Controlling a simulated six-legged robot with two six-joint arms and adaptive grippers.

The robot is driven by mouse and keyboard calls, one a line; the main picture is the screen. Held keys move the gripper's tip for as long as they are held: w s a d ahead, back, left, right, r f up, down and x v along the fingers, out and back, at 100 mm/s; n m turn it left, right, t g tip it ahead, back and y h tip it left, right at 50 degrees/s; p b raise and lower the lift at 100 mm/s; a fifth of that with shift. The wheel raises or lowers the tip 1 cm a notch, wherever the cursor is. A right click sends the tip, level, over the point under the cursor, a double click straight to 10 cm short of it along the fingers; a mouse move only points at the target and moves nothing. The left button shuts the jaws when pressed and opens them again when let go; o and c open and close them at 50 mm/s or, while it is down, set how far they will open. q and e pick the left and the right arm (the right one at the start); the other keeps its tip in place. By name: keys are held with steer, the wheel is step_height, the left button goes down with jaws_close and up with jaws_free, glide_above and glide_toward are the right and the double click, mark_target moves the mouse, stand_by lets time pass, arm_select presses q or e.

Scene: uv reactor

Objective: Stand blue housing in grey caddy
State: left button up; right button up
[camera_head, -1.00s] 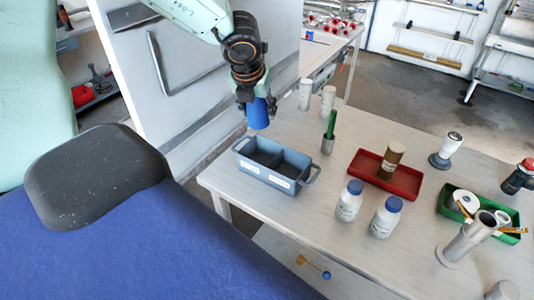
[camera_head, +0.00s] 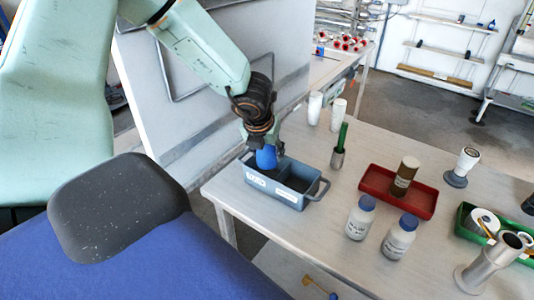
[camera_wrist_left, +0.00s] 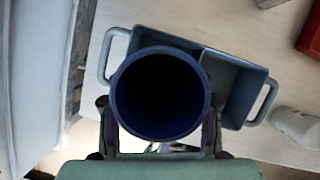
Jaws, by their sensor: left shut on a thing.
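The blue housing (camera_head: 266,157) is a blue cylinder held upright by my left gripper (camera_head: 264,146), which is shut on it. The grey caddy (camera_head: 291,199) is a two-compartment box with side handles on the table. In the head view the housing is at the caddy's left compartment, its lower end hidden or inside. In the left wrist view the housing (camera_wrist_left: 160,133) shows its dark round open end, in front of the caddy (camera_wrist_left: 232,61). Whether it touches the caddy floor cannot be seen. My right gripper is not in view.
A metal cup with a green stick (camera_head: 339,155) stands right of the caddy. Two white bottles with blue caps (camera_head: 360,218) stand in front. A red tray (camera_head: 424,201) holds a brown bottle (camera_head: 403,178). White cylinders (camera_head: 315,108) stand behind. A green tray (camera_head: 464,220) is at right.

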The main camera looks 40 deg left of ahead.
arm_select(q)
steer(key=shift+w+d+r, duration=0.1)
steer(key=shift+w, duration=0.05)
steer(key=shift+s+f, duration=0.25)
steer(key=shift+w+f+b, duration=0.25)
steer(key=shift+f+b, duration=0.15)
steer(key=shift+b, duration=0.1)
steer(key=o, duration=1.1)
steer(key=shift+s+r, duration=0.1)
steer(key=shift+s, duration=0.1)
steer(key=shift+o, duration=0.7)
steer(key=shift+w, duration=0.1)
